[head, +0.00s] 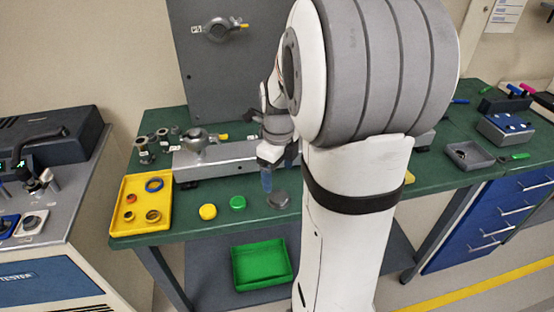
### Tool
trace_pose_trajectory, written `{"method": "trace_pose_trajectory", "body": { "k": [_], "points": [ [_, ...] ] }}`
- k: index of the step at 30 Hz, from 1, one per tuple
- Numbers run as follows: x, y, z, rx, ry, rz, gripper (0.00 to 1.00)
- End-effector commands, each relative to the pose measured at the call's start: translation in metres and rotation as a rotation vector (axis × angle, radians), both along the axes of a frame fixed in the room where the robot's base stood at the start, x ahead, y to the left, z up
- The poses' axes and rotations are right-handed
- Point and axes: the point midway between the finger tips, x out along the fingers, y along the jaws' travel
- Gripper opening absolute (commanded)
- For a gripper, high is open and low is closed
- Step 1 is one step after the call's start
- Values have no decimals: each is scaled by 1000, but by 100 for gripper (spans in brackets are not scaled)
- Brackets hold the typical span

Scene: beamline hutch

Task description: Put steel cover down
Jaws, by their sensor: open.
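A dark grey round cover (279,200), which looks like the steel cover, lies on the green bench top (225,190) near its front edge. My gripper (267,186) points down just behind and to the left of this cover, with bluish fingers. It is open, and nothing shows between the fingers. The fingertips are small here, so I cannot tell whether they touch the cover. My arm hides part of the bench to the right.
A green cap (238,202) and a yellow cap (208,211) lie left of the cover. A yellow tray (121,219) with rings stands at the left. A grey rail (228,160) runs behind. A green bin (262,281) sits below.

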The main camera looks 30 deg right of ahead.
Motion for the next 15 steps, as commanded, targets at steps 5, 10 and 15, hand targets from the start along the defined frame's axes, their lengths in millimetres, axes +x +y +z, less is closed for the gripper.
{"method": "trace_pose_trajectory", "body": {
  "k": [5,10,15],
  "points": [
    [1,0,30,-1,-3,0,79],
    [-1,2,44,-1,-2,18,79],
    [-11,18,51,-10,-23,258,79]
  ]
}}
